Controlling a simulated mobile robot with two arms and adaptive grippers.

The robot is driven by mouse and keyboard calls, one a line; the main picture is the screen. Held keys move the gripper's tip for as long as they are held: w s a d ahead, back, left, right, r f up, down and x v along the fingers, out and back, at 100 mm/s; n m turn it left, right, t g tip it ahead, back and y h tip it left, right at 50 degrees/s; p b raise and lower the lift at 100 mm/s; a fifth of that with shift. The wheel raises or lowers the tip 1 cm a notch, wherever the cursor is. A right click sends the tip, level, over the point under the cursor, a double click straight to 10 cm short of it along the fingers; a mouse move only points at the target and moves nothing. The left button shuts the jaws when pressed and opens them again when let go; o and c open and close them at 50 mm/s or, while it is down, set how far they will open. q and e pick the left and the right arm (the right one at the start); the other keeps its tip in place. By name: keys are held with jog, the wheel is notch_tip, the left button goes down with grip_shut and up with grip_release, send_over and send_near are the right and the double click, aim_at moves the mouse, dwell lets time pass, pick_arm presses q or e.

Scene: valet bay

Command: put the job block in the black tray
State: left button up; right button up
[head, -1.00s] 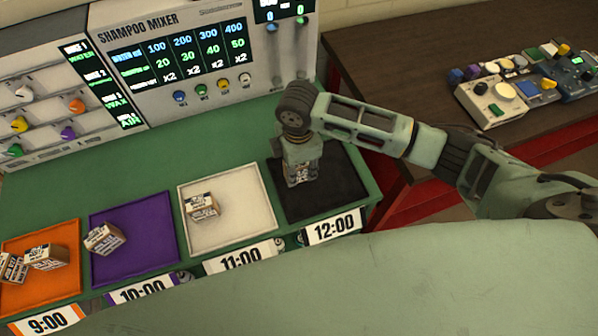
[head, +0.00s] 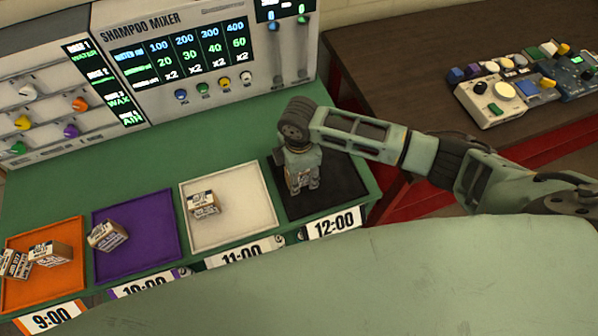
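My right gripper (head: 303,184) points down over the black tray (head: 345,181), which sits above the 12:00 label. Its fingers look shut on a small job block (head: 302,179), of which only a little pale, printed surface shows between them. Whether the block touches the tray floor is hard to tell. My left gripper is not in view.
Similar printed blocks lie in the white tray (head: 245,225), the purple tray (head: 150,262) and the orange tray (head: 40,297). The shampoo mixer panel (head: 200,60) stands behind. A brown table (head: 400,60) with control boxes (head: 490,100) is at right. Green bench behind the trays is clear.

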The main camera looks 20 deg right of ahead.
jog(key=shift+r, duration=0.1)
jog(key=shift+r, duration=0.3)
notch_tip(320, 180, up, 12)
jog(key=shift+f+b, duration=0.25)
jog(key=shift+b, duration=0.5)
